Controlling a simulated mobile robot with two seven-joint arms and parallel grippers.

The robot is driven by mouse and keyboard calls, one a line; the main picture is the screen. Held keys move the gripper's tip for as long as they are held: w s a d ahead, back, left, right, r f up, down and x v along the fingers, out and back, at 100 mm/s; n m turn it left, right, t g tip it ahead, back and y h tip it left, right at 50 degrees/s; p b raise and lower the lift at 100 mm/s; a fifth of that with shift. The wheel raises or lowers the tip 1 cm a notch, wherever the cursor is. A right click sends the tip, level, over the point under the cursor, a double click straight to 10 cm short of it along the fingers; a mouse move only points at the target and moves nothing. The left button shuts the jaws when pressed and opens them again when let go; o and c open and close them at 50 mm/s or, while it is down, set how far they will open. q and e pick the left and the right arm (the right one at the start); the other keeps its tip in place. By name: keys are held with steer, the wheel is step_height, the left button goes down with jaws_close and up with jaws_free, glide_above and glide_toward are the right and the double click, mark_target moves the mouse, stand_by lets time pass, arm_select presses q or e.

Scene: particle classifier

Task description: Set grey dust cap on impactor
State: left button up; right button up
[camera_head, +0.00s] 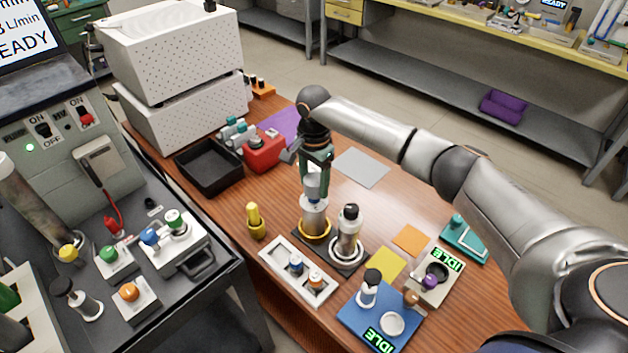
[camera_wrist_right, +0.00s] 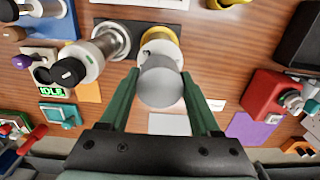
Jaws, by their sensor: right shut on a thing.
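My right gripper (camera_head: 314,178) comes down from above over a metal cylinder, the impactor (camera_head: 313,220), which stands upright in a yellow ring on a dark plate. The gripper's green fingers also show in the right wrist view (camera_wrist_right: 161,85). They are shut on the grey dust cap (camera_wrist_right: 161,90), a plain round grey piece. In the wrist view the cap lies in line with the impactor and the yellow ring (camera_wrist_right: 162,38) and hides most of it. I cannot tell whether the cap touches the impactor's top. My left gripper is not in view.
A second metal cylinder (camera_head: 348,238) with a black top stands close beside, in a white ring. A white tray (camera_head: 275,262) is in front and a yellow-topped piece (camera_head: 254,222) is left. A black bin (camera_head: 208,180) and red box (camera_head: 262,158) stand behind left.

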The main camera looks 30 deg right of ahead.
mark_target(314, 179)
steer(key=shift+f, duration=0.55)
steer(key=o, duration=1.5)
steer(key=shift+c, duration=0.2)
steer(key=shift+r, duration=0.1)
step_height(314, 179, up, 13)
